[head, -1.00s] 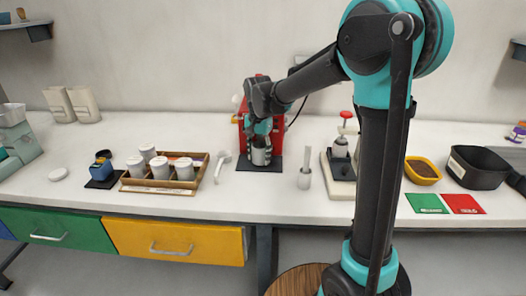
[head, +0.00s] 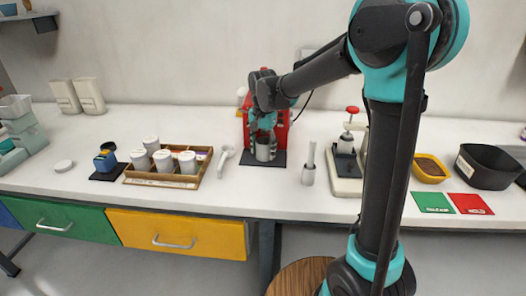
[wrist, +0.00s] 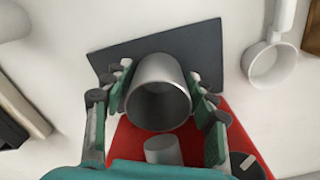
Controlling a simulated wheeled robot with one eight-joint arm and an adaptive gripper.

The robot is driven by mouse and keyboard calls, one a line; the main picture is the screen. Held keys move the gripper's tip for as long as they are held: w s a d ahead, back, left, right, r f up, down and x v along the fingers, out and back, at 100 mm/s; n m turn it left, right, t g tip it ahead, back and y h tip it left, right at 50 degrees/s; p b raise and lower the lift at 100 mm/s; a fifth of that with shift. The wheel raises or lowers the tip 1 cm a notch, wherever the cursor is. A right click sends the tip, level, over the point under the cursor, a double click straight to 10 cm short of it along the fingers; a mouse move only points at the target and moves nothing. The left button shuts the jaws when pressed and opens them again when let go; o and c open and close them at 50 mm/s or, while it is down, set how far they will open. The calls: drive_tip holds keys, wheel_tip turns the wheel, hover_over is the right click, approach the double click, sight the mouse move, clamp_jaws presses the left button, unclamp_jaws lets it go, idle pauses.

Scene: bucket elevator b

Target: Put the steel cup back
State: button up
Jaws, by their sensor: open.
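The steel cup (head: 263,151) stands on the dark mat (head: 248,160) in front of the red machine (head: 281,134). In the wrist view the cup (wrist: 159,93) is a grey cylinder with its open mouth facing the camera. My gripper (head: 263,139) is over the cup in the head view. In the wrist view my gripper (wrist: 160,88) is open, with one finger on each side of the cup and a small gap showing on both sides. The lower part of the cup is hidden.
A white scoop (head: 225,160) lies left of the mat, beside a wooden tray (head: 206,168) of white-lidded jars. A white holder (head: 308,173) with a handle and a press (head: 346,172) stand to the right. Red (head: 470,204) and green (head: 432,202) cards lie near the front edge.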

wheel_tip(320, 180, up, 12)
drive_tip(key=shift+f, duration=0.15)
idle(0.5)
